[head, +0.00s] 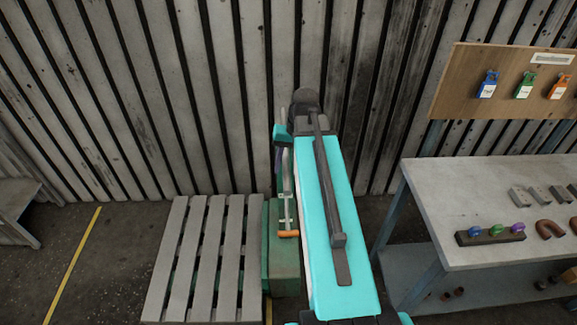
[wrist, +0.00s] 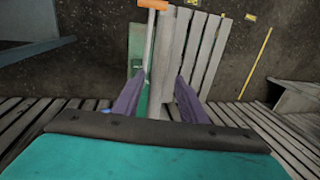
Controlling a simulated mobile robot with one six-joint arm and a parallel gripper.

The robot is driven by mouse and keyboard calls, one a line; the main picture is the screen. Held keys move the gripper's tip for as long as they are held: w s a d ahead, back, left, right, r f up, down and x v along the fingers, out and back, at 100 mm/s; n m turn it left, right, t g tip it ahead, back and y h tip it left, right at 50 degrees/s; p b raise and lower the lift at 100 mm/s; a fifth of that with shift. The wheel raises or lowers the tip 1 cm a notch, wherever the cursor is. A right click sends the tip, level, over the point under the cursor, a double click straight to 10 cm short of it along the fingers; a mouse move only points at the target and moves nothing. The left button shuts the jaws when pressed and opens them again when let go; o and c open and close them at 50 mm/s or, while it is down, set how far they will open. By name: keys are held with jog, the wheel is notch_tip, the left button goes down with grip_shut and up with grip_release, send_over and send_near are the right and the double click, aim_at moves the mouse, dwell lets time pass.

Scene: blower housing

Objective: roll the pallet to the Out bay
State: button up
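The grey slatted pallet (head: 205,262) lies on the floor at the lower left of the head view. It shows again in the wrist view (wrist: 213,48). A green body (head: 284,265) sits against its right side, partly behind my arm. A pale bar with an orange crosspiece (head: 288,234) shows over the green body. The same orange piece (wrist: 152,4) is at the top of the wrist view, its bar running down towards my fingers. My gripper (wrist: 157,92) has its two purple fingers apart; the bar passes between or below them, and contact cannot be told.
A yellow floor line (head: 72,262) runs left of the pallet, with bare floor between. A low grey bench (head: 16,208) stands at far left. A workbench (head: 470,190) with small parts stands right, below a board (head: 455,85) of coloured tags. A slatted wall (head: 150,90) closes the back.

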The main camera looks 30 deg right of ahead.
notch_tip(320, 180, up, 13)
jog(key=s+d+p, duration=0.1)
jog(key=d+p, duration=0.1)
jog(key=p, duration=0.4)
jog(key=shift+s+d+p, duration=0.15)
jog(key=shift+s+p, duration=0.05)
jog(key=shift+p, duration=0.15)
dwell(0.6)
jog(key=a+f+n+g+h, duration=0.15)
jog(key=a+f+n, duration=0.45)
jog(key=a+f, duration=2.2)
jog(key=s+d+f+g+b, duration=0.1)
jog(key=s+f+b, duration=0.5)
jog(key=s+f, duration=0.6)
jog(key=s+f+g+b, duration=0.4)
jog(key=s+f+b, duration=0.3)
jog(key=s+f, duration=0.6)
notch_tip(320, 180, down, 7)
jog(key=shift+d+r+n, duration=0.2)
jog(key=shift+d+n, duration=0.1)
jog(key=shift+d, duration=0.05)
